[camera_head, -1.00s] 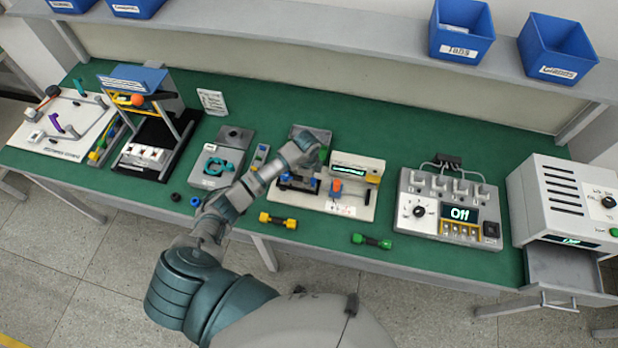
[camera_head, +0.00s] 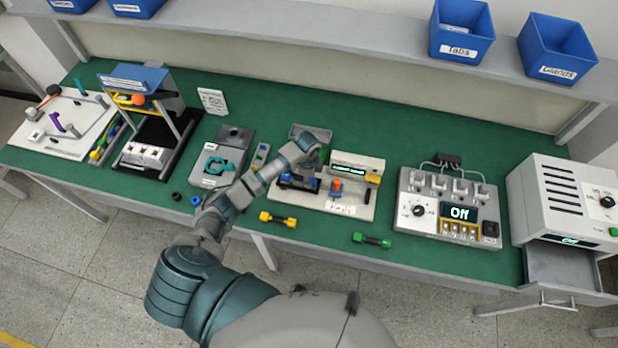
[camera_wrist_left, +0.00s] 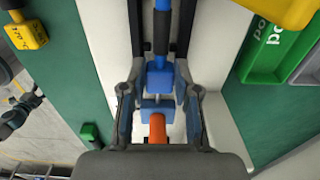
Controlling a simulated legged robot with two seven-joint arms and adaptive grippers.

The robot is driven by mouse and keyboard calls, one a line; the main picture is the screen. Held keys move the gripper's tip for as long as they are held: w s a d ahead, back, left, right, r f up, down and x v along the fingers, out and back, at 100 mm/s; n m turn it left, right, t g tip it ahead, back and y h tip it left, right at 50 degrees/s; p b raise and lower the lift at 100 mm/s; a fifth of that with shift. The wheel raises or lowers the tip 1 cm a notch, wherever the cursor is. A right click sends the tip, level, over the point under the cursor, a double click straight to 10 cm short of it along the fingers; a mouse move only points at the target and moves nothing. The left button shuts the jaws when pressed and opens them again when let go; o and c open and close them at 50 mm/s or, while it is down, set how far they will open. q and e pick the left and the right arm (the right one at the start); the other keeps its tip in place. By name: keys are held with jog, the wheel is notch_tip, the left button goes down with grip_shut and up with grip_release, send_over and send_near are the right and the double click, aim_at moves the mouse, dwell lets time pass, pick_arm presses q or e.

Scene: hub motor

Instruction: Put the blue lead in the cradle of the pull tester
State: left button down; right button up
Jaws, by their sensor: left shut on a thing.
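The blue lead (camera_wrist_left: 161,46) has a black middle and blue ends. It runs lengthwise through the left wrist view, with its near blue end between the fingers of my left gripper (camera_wrist_left: 158,92), which is shut on it. Just below that end is a blue block with an orange cylinder (camera_wrist_left: 157,128), part of the pull tester (camera_head: 347,208). In the head view my left arm reaches over the tester, and its wrist hides part of the cradle area. I cannot tell whether the lead rests fully in the cradle. My right gripper is not in view.
A yellow lead (camera_head: 278,220) and a green lead (camera_head: 371,241) lie on the green bench mat in front of the tester. A grey device reading "Off" (camera_head: 449,207) stands to the right. A grey fixture with a teal clamp (camera_head: 222,165) stands to the left.

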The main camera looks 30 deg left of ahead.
pick_arm(q)
jog(key=shift+f+b, duration=0.35)
jog(key=shift+f, duration=0.35)
jog(key=c, duration=0.8)
grip_release()
jog(key=shift+o, duration=0.2)
notch_tip(320, 180, up, 12)
jog(key=shift+s+a+f, duration=0.1)
